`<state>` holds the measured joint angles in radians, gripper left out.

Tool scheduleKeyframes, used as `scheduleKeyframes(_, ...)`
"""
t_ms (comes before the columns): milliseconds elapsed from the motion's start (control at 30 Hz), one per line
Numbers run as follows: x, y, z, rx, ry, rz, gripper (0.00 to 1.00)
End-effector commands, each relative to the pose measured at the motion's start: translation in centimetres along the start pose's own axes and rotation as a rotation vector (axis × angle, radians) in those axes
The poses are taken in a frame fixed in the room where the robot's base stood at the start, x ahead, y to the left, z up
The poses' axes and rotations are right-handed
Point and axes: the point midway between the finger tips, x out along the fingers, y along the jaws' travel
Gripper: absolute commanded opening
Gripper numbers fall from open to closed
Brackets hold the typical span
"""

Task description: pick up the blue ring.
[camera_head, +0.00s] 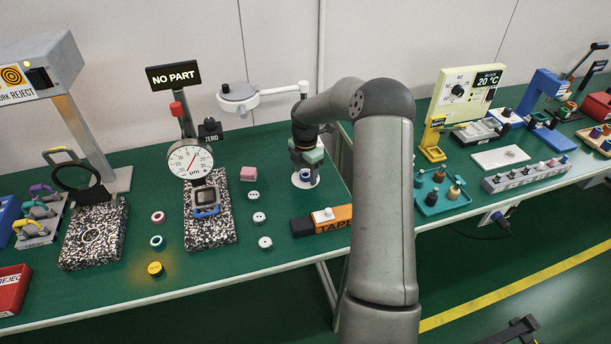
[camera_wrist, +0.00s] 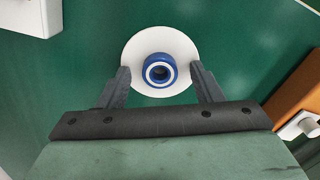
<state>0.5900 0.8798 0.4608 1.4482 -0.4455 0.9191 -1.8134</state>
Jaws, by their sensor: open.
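The blue ring (camera_wrist: 160,83) sits on a round white disc (camera_wrist: 180,45) in the wrist view, with a white inner band and a dark centre. In the head view the ring (camera_head: 305,175) shows as a small blue patch on the white disc (camera_head: 305,183), mostly hidden under my gripper. My gripper (camera_wrist: 160,72) is open, with one finger on each side of the ring and a visible gap to it on both sides. Whether the fingertips are down at the ring's height, I cannot tell.
A dial gauge (camera_head: 190,161) stands further left. Green bench surface around the disc is clear.

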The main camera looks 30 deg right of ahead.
Motion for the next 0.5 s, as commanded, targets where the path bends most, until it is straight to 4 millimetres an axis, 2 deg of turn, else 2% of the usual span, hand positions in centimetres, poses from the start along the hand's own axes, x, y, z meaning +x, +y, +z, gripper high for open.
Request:
scheduleKeyframes(133, -0.04, 0.01, 0.01, 0.000, -0.001, 0.001, 0.60)
scheduleKeyframes(300, -0.06, 0.01, 0.02, 0.000, -0.001, 0.001, 0.12)
scheduleKeyframes(500, -0.09, 0.01, 0.03, 0.000, -0.001, 0.001, 0.11)
